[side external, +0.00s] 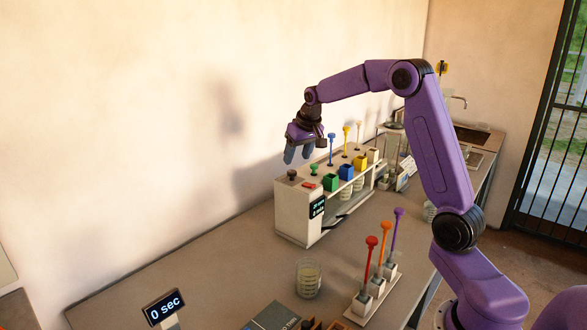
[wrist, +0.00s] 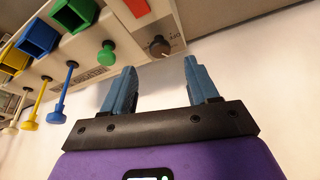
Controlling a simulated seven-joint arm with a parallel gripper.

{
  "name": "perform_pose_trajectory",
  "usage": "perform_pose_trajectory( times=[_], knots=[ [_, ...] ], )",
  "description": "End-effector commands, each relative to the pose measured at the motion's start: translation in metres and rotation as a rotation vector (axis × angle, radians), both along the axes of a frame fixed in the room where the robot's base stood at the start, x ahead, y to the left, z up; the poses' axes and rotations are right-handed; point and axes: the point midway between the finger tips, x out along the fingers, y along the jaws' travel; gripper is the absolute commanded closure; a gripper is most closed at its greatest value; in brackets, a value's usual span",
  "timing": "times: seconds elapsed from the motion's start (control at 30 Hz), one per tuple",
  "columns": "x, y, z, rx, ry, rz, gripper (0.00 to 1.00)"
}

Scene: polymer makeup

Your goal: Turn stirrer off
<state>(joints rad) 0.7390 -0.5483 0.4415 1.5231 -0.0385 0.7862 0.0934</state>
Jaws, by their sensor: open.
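A white unit (side external: 293,215) with a small dark display (side external: 317,207) stands on the bench near the wall. A dark knob (side external: 292,175) sits on its top at the near left end, beside a red piece (side external: 309,184). In the wrist view the knob (wrist: 158,48) lies just beyond and between my fingertips, with the red piece (wrist: 137,7) near it. My gripper (side external: 298,154) is open and empty above that end of the unit, its blue fingers pointing down. In the wrist view my gripper (wrist: 160,70) is apart from the knob.
A green plunger (side external: 314,168) stands close to the knob; blue (side external: 345,171) and yellow (side external: 360,162) square cups follow along the top. A rack with red (side external: 371,242), orange and purple droppers and a glass beaker (side external: 308,278) stand in front. The bench left of the unit is clear.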

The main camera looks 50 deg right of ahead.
Motion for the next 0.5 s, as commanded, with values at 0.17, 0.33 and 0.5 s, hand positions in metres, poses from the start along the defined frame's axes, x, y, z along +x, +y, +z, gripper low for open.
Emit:
perform_pose_trajectory(
  times=[0.17,0.33,0.5],
  knots=[
    [0.011,-0.003,-0.030,0.001,0.003,-0.001,0.41],
    [0.019,-0.005,-0.047,0.000,0.001,0.001,0.41],
    [0.022,-0.006,-0.054,0.000,0.000,0.001,0.41]
  ],
)
